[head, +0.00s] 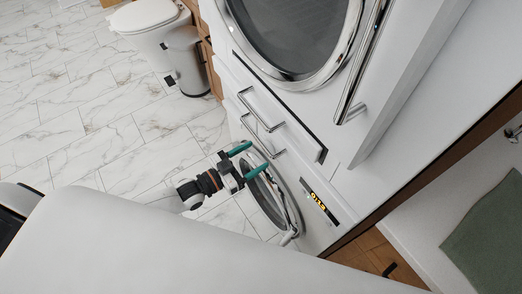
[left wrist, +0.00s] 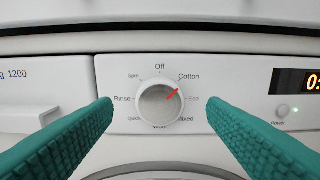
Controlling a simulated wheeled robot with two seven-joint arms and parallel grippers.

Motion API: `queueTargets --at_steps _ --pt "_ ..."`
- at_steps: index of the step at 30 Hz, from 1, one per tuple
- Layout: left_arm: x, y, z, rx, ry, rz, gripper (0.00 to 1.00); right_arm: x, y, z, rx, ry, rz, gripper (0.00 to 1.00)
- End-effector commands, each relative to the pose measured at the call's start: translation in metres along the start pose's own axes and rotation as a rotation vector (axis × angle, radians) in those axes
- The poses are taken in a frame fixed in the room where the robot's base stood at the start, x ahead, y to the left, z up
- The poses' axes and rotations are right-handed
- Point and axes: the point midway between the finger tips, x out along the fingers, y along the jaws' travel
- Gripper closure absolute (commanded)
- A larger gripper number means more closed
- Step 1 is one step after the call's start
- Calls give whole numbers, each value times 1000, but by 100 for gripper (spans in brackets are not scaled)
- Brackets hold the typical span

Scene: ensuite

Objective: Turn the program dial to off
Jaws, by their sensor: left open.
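The program dial (left wrist: 160,103) is a round white knob on the washer's front panel (left wrist: 237,72). Its red pointer aims up and right, toward the Cotton label (left wrist: 189,77). The Off label (left wrist: 160,67) is straight above the knob. My left gripper (head: 249,159) is open, its teal fingers pointing at the washer (head: 325,232). In the left wrist view the fingers frame the dial left and right, with a gap on each side; I cannot tell how far in front of it they are. I cannot make out the dial in the head view. My right gripper is not in view.
The detergent drawer (left wrist: 40,92) is left of the dial. A lit display (left wrist: 298,81) and a small round button (left wrist: 282,111) are to its right. Drawers with bar handles (head: 262,110) and another round-door machine (head: 290,40) are above the washer. Marble floor (head: 110,130) lies clear at left.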

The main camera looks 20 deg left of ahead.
Motion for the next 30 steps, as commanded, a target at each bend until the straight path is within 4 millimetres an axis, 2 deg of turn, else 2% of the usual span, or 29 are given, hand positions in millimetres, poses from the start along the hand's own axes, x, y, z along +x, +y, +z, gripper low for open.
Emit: queueTargets --at_steps 1,6,17,25,30 --pt "9 0 1 0 -2 0 33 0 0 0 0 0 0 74" --pt "27 0 0 0 0 0 33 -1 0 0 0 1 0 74" --pt "32 0 -1 0 2 0 33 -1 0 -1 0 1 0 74" --pt "32 0 -1 0 2 0 76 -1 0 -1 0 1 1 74" --pt "32 0 -1 -6 2 0 77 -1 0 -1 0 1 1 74"
